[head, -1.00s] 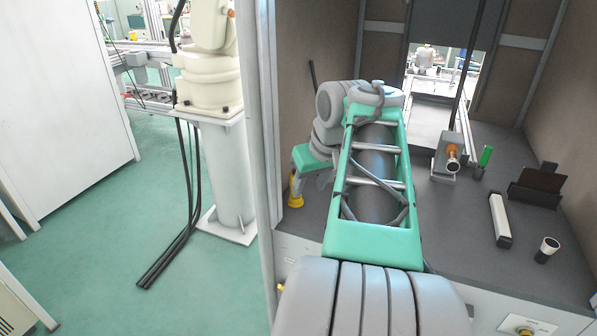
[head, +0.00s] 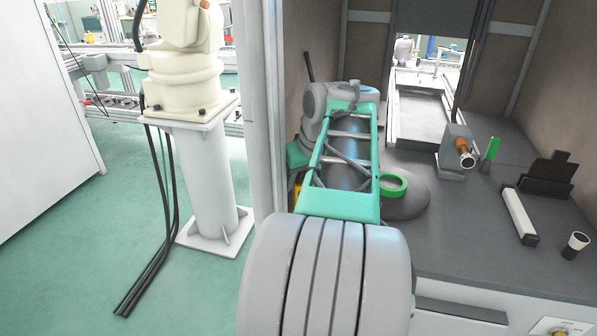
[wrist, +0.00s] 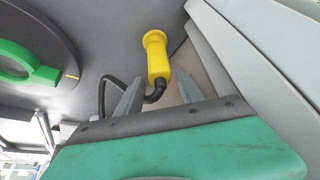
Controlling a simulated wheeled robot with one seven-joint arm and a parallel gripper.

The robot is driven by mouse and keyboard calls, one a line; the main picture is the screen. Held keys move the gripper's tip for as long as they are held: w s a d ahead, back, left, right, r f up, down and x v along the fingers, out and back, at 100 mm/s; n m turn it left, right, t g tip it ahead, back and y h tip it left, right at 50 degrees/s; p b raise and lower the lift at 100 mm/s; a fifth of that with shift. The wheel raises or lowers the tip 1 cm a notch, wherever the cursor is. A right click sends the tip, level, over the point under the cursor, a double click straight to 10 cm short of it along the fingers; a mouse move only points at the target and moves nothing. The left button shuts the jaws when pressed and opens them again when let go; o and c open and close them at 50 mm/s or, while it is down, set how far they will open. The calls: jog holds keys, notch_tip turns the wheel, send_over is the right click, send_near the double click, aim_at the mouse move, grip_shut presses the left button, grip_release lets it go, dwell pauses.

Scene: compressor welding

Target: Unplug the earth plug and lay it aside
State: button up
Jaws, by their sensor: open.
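The yellow plug (wrist: 157,58) shows in the wrist view, with a black cable curving from its near end. Its far end meets a grey surface. My gripper (wrist: 158,78) is open and empty. Its two fingers point towards the plug, one on each side of its near end in the picture. I cannot tell how much depth separates the fingertips from the plug. In the head view only a sliver of the yellow plug (head: 298,188) shows beside my arm, which hides most of it.
A grey disc (head: 407,205) with a green ring (head: 393,185) lies right of my arm. A copper-tipped fixture (head: 455,150), a green marker (head: 490,152), a white bar (head: 519,215) and a cup (head: 575,245) stand further right. A cabinet post (head: 259,110) stands close on the left.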

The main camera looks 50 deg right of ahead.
jog(key=shift+x, duration=1.55)
jog(key=shift+c, duration=0.2)
grip_shut()
jog(key=shift+c, duration=2)
grip_release()
jog(key=shift+r, duration=0.1)
grip_shut()
